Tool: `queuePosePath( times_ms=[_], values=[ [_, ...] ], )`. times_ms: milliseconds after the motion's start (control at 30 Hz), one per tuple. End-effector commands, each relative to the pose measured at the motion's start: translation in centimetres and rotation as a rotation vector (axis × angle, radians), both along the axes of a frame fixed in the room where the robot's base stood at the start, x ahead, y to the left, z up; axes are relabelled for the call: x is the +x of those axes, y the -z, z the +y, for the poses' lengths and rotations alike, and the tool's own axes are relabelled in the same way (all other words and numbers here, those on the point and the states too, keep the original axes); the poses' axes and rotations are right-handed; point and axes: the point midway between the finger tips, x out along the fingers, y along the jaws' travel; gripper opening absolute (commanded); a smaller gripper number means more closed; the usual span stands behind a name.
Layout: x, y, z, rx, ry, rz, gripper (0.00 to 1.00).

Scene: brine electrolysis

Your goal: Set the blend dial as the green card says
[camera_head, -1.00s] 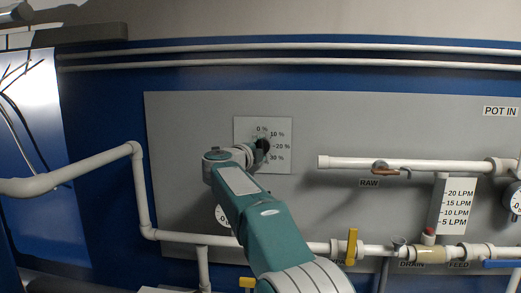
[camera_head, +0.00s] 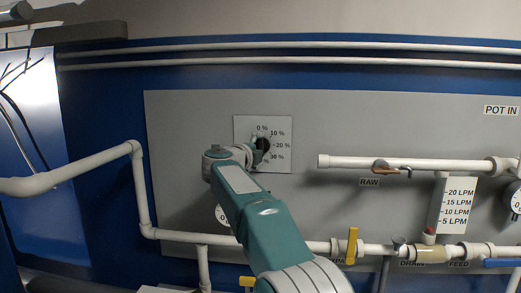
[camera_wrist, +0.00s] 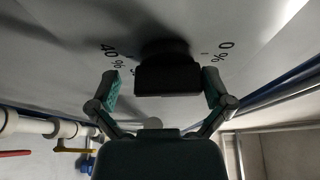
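The black blend dial (camera_head: 264,144) sits on a white plate (camera_head: 242,124) marked 0 %, 10 %, 20 % and 30 %. In the wrist view its dark knob (camera_wrist: 168,78) stands between my two fingers, with 0 % and 40 % legible on the plate. My gripper (camera_head: 256,150) is at the dial in the head view, partly covering the plate. In the wrist view my gripper (camera_wrist: 162,84) is open, one finger on each side of the knob, with a narrow gap showing on both sides. The dial's pointer cannot be made out. I see no green card.
A grey panel (camera_head: 330,120) carries the dial. A white RAW pipe (camera_head: 345,162) with a copper-coloured handle stands to the right. A lower pipe has a yellow valve handle (camera_head: 351,246) and DRAIN and FEED labels. A flow scale (camera_head: 457,207) is further right.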

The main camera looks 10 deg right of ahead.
Motion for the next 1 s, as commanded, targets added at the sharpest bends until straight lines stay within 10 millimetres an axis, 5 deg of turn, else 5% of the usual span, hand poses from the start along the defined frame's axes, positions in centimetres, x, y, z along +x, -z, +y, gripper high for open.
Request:
queuePosePath(
  times_ms=[267, 700, 1000],
  values=[
    [-1.7, -0.3, 1.5, -0.001, -0.002, -0.002, 1.00],
    [-8.0, -0.1, 7.0, 0.000, -0.003, 0.001, 1.00],
    [-9.0, 0.0, 7.8, 0.001, 0.000, 0.001, 1.00]
  ],
)
